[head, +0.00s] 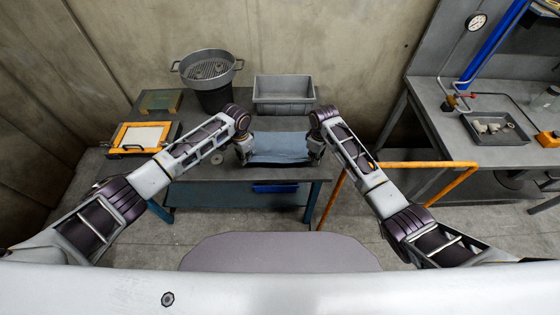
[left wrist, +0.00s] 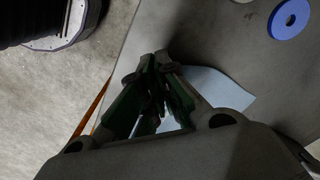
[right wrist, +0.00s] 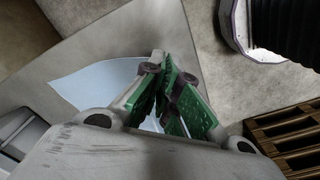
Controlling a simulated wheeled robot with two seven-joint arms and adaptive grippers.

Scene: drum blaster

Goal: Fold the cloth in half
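The light blue cloth (head: 280,146) spans the gap between my two grippers at the front of the table. My left gripper (head: 243,156) is at the cloth's left side, and my right gripper (head: 316,154) is at its right side. In the left wrist view the fingers (left wrist: 158,65) are closed together, with the cloth (left wrist: 222,88) coming out beside and behind them. In the right wrist view the fingers (right wrist: 158,68) are also closed together at the cloth's edge (right wrist: 95,83). The pinched bits of cloth are hidden between the fingers.
A grey bin (head: 284,106) stands behind the cloth, with a dark pot (head: 208,70) to its left. An orange-framed board (head: 141,138) lies at the table's left. A blue ring (left wrist: 289,18) lies on the table. An orange rail (head: 425,165) stands right of the table.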

